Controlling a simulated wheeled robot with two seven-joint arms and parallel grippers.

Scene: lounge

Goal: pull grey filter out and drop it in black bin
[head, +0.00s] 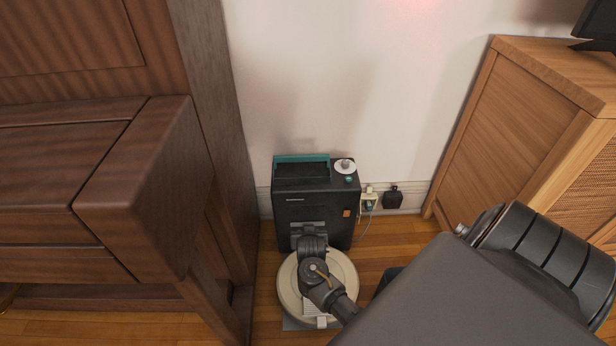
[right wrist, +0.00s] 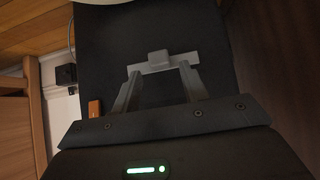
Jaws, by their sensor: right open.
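The grey filter (right wrist: 160,59) shows in the right wrist view as a pale bar with a small raised tab, set in the front of a black docking station (head: 290,195). My right gripper (right wrist: 159,72) is open, with its two fingertips at the bar, one on each side of the tab. I cannot tell whether they touch it. In the head view the gripper (head: 309,236) is at the station's front and partly covers the filter area. My left gripper is not in view. I cannot make out a black bin for certain; a dark shape (head: 388,280) is mostly hidden behind my arm.
A round beige robot vacuum (head: 346,268) sits on the floor under my right gripper. A lighter wooden cabinet (head: 515,130) stands on the right. A wall socket with a plug (head: 392,199) is right of the station.

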